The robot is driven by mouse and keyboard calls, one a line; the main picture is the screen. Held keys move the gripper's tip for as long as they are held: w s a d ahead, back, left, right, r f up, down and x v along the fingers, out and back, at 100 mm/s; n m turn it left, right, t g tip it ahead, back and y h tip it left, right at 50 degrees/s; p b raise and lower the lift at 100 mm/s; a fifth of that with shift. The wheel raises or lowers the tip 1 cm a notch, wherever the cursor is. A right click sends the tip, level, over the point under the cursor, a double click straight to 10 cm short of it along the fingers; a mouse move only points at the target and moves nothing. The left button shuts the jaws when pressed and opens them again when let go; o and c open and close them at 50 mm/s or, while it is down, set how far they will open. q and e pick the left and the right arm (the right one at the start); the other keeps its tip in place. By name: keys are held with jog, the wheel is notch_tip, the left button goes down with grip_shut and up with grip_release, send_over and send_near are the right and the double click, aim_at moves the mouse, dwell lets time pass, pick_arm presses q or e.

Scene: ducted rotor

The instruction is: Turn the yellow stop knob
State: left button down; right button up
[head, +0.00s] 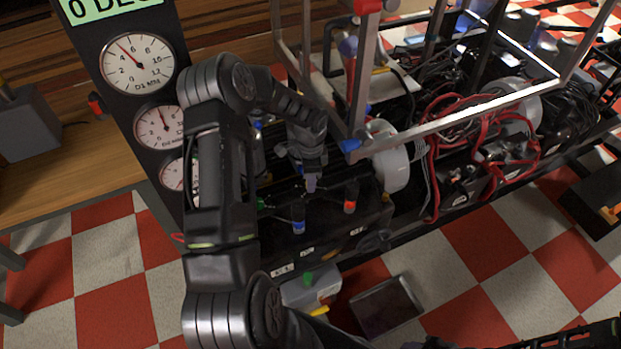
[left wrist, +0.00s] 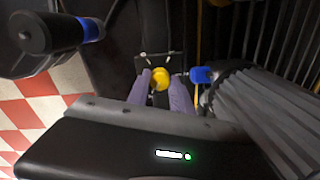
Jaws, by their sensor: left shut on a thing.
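The yellow stop knob (left wrist: 159,78) shows in the left wrist view, on a dark panel with a thin dark frame around it. My left gripper's two purple-grey fingers (left wrist: 160,92) stand on either side of it, and the gripper is shut on it. In the head view my left gripper (head: 311,184) points down at the dark control panel (head: 335,235). The knob is hidden there behind the gripper. My right gripper is not in view.
Levers with a blue end (head: 298,227) and a red end (head: 350,205) stand close to the gripper. A metal frame (head: 450,118) and red cables (head: 490,140) lie to the right. Round gauges (head: 138,65) stand at the left. A grey box (head: 312,288) is below the panel.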

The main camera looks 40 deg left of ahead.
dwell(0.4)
pick_arm(q)
jog(key=c, duration=1.1)
grip_release()
jog(key=shift+r+p, duration=0.4)
jog(key=shift+r, duration=3.5)
